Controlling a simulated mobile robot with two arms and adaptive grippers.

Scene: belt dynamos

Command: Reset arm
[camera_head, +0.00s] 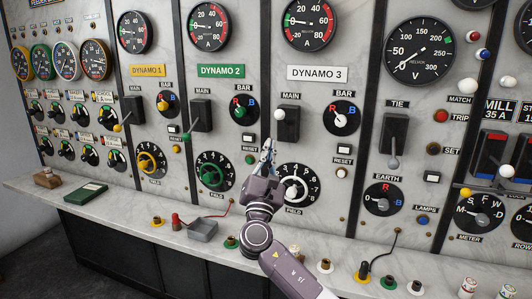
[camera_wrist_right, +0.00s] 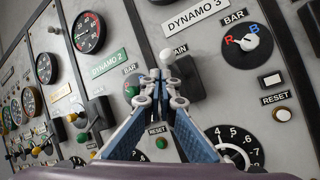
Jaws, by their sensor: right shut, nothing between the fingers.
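My right gripper (camera_head: 267,148) is in front of the marble control panel, at the lower left of the black MAIN switch (camera_head: 291,124) in the DYNAMO 3 section. Its fingers are together and empty. In the right wrist view the closed fingertips (camera_wrist_right: 163,84) appear just below the white knob (camera_wrist_right: 167,57) of that switch; I cannot tell whether they touch it. The white DYNAMO 3 FIELD handwheel (camera_head: 297,190) is to the right of the gripper in the head view. My left gripper is not in view.
The DYNAMO 2 MAIN switch (camera_head: 202,115) and green FIELD handwheel (camera_head: 211,175) are left of the gripper. The TIE switch (camera_head: 394,134) is to the right. A pale ledge (camera_head: 130,212) below carries a grey tray (camera_head: 203,230), a green box (camera_head: 86,193) and several terminals.

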